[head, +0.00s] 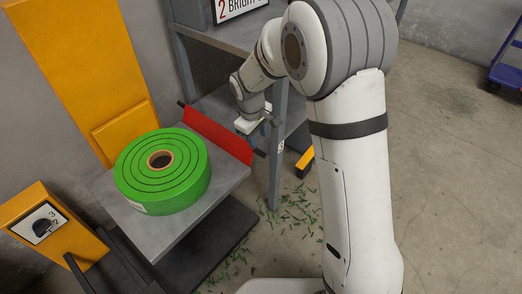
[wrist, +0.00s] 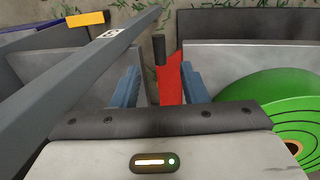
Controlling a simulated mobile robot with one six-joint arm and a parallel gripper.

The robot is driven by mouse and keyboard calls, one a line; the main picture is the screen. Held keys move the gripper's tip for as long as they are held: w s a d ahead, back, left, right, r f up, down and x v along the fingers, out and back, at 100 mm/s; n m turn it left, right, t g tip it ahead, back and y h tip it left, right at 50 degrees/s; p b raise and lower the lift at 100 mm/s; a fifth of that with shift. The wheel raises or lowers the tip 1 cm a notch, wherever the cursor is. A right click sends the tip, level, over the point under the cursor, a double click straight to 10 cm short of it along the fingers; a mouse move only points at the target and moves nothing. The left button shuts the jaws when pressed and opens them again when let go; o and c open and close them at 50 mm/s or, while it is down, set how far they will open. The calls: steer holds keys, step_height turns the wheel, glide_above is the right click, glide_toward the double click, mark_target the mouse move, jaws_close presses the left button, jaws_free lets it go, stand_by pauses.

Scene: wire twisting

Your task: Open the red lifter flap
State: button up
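The red lifter flap (head: 215,134) stands raised along the far right edge of the grey lifter platform (head: 222,178), with dark rods at its ends. My gripper (head: 253,123) is just beyond the flap's right half, close to its upper edge. In the wrist view the blue fingers of my gripper (wrist: 159,88) are wide apart. The red flap (wrist: 171,84) shows between them, nearer the right finger, with a black rod end beyond it. I cannot tell whether a finger touches the flap. Part of the flap is hidden behind the right finger.
A grey rack post (head: 279,145) stands close to my gripper and crosses the left of the wrist view. An orange lifter column (head: 80,60) rises at the left. Green scraps litter the floor.

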mark_target(261, 153)
steer(key=f+b, duration=0.1)
steer(key=f, duration=0.1)
steer(key=f+b, duration=0.1)
steer(key=f, duration=0.2)
steer(key=w+f+b, duration=0.1)
steer(key=f, duration=0.1)
steer(key=shift+d+f, duration=0.3)
steer(key=shift+d, duration=0.1)
steer(key=shift+c, duration=0.6)
jaws_close()
steer(key=shift+s, duration=0.1)
